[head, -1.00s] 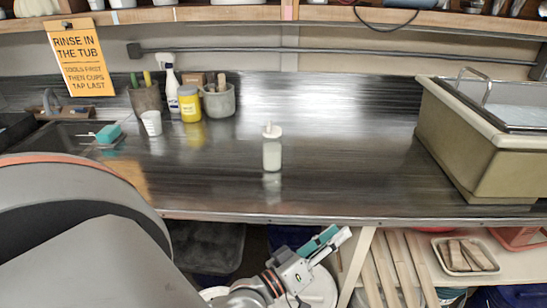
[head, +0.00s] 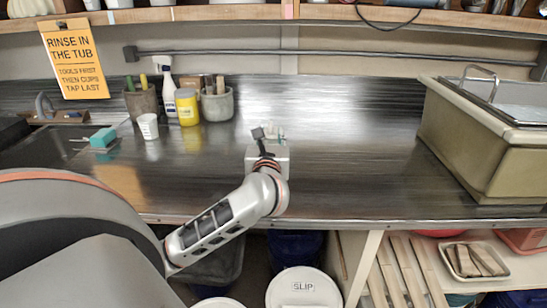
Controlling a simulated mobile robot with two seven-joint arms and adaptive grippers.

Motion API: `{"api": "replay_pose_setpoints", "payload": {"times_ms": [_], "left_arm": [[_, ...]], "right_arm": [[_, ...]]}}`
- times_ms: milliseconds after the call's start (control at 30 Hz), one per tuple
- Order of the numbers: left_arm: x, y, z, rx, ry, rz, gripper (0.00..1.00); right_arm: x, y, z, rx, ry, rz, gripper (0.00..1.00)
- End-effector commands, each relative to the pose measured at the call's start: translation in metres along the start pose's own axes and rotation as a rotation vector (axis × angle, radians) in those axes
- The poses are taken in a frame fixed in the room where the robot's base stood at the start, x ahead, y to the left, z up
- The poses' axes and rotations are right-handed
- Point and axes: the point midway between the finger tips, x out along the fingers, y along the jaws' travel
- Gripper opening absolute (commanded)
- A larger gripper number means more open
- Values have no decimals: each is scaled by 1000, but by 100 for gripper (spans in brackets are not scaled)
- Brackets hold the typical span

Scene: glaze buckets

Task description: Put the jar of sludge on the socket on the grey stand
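My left gripper (head: 269,133) is over the middle of the metal counter, at the end of my arm that reaches up from the lower left. Its wrist and body cover the place where the white-lidded jar of pale sludge stood. The jar is hidden now, and I cannot tell whether the fingers are around it or closed on it. My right gripper is not in view.
A large beige tub (head: 484,145) stands at the right. A white cup (head: 148,126), yellow bottle (head: 188,108), spray bottle (head: 169,90) and grey pots stand at back left. A teal sponge (head: 103,138) lies near the sink. The counter (head: 350,150) right of my gripper is clear.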

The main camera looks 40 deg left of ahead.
Motion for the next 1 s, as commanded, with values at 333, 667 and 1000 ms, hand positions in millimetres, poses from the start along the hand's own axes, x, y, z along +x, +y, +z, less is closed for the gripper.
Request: {"api": "replay_pose_setpoints", "payload": {"times_ms": [333,667,1000], "left_arm": [[44,4,4,4,-4,3,28],[60,4,2,3,-2,1,28],[60,4,1,4,-1,1,0]], "right_arm": [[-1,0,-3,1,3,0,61],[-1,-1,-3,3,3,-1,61],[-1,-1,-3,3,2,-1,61]]}}
